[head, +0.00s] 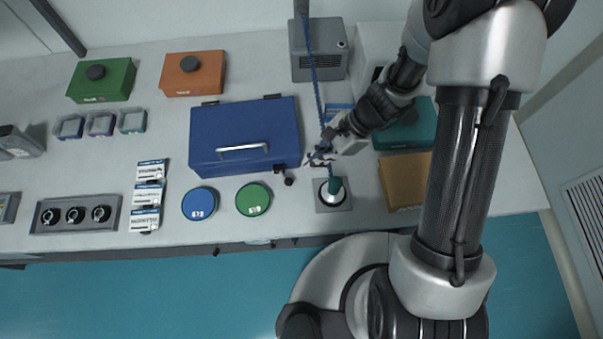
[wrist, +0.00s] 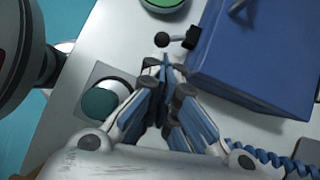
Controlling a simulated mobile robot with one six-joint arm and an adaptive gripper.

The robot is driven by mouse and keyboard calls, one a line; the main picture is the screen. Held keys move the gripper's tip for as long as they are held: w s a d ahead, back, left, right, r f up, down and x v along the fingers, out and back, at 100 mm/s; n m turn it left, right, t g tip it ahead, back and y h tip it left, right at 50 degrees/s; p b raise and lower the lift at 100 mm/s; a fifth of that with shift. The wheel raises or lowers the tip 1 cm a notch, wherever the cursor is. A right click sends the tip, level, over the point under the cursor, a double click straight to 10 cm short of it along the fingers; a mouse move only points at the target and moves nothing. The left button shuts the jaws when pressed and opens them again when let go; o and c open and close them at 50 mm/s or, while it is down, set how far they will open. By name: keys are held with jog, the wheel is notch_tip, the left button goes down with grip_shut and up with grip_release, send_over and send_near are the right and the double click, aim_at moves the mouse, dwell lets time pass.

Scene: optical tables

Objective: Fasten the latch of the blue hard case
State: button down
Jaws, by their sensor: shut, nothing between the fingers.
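The blue hard case (head: 245,120) lies on the table with its lid down and its silver handle (head: 242,150) facing the front. A dark latch (head: 279,170) with a round black knob (head: 289,181) sticks out at its front right corner. In the wrist view the latch (wrist: 190,38) and knob (wrist: 161,40) show beside the blue case (wrist: 255,55). My gripper (head: 314,159) is just right of the case's front right corner. In the wrist view its fingertips (wrist: 165,66) are together and empty, close to the knob but seemingly apart from it. Whether the latch is engaged is unclear.
A green push button on a grey plate (head: 333,204) stands just in front of my gripper. A blue coiled cable (head: 315,80) hangs by the grey box (head: 320,65) behind. A green disc (head: 253,199) and blue disc (head: 199,203) lie in front of the case.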

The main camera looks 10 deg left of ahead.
aim_at(286, 178)
jog(key=b+x, duration=0.1)
jog(key=x, duration=0.5)
jog(key=shift+s+a+f+b, duration=0.1)
jog(key=shift+a+f+b, duration=0.15)
jog(key=shift+f+b, duration=0.1)
